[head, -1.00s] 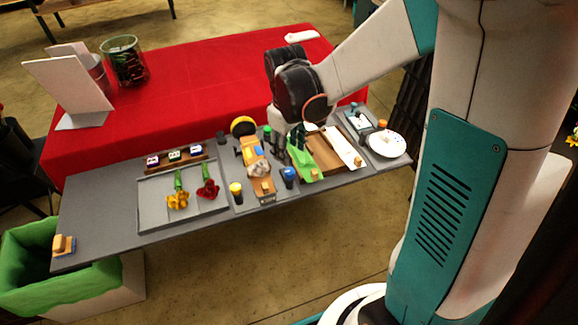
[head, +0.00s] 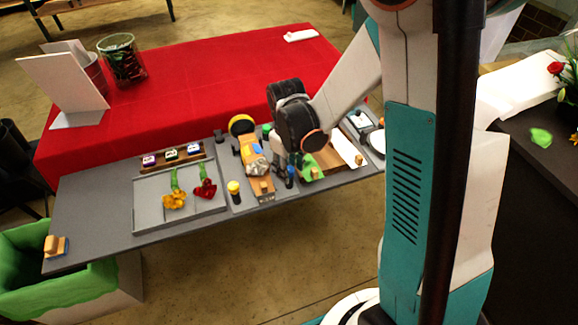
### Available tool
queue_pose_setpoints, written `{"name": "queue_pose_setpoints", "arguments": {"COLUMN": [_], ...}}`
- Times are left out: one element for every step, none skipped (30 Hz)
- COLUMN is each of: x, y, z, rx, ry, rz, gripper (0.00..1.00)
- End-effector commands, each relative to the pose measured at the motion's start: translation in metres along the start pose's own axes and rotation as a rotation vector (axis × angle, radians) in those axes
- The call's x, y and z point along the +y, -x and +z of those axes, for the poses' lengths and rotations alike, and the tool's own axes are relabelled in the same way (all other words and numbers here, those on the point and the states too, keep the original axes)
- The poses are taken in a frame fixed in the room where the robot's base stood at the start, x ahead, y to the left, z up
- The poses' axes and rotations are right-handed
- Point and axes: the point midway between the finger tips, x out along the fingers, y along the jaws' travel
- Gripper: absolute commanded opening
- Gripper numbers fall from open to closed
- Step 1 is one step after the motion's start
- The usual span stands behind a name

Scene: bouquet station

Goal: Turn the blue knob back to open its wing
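The blue knob (head: 290,176) stands near the front edge of the grey station, right of the wooden holder (head: 262,187). A white panel (head: 345,152) lies beyond a brown wooden bed. My gripper (head: 287,163) points down over the station, right above or behind the blue knob. Its dark fingers are small and partly covered by the wrist, so contact with the knob and finger opening cannot be told.
A yellow-topped knob (head: 234,188) stands left of the holder. A grey tray (head: 150,205) holds a yellow flower (head: 174,200) and a red flower (head: 205,189). A white dish (head: 377,140) is at the right. The red table (head: 200,100) behind is mostly clear.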

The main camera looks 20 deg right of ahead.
Motion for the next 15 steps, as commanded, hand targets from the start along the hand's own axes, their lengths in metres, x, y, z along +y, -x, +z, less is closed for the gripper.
{"name": "queue_pose_setpoints", "arguments": {"x": [0.0,0.0,0.0,0.0,0.0,0.0,0.0,0.0,0.0,-0.0001,0.0,-0.0001,-0.0001,-0.0001,-0.0001], "y": [0.0001,0.0001,0.0001,0.0001,0.0001,0.0001,0.0001,0.0001,0.0001,0.0,0.0,-0.0001,-0.0001,-0.0002,-0.0003], "z": [0.0,0.0,0.0,0.0,0.0,0.0,0.0,0.0,0.0,0.0,0.0,0.0,0.0,0.0,0.0], "rx": [0.0,0.0,0.0,0.0,0.0,0.0,0.0,0.0,0.0,0.0,0.0,0.0,-0.001,-0.001,-0.001], "ry": [0.0,0.0,0.0,0.0,0.0,0.0,0.0,0.0,-0.002,-0.004,-0.006,-0.012,-0.017,-0.023,-0.035], "rz": [0.0,0.0,0.0,0.0,0.0,0.0,0.0,0.0,0.0,0.0,0.0,0.0,0.0,0.0,0.0], "gripper": [0.23,0.17,0.08,0.01,0.01,0.01,0.01,0.01,0.01,0.01,0.01,0.01,0.01,0.01,0.01]}}
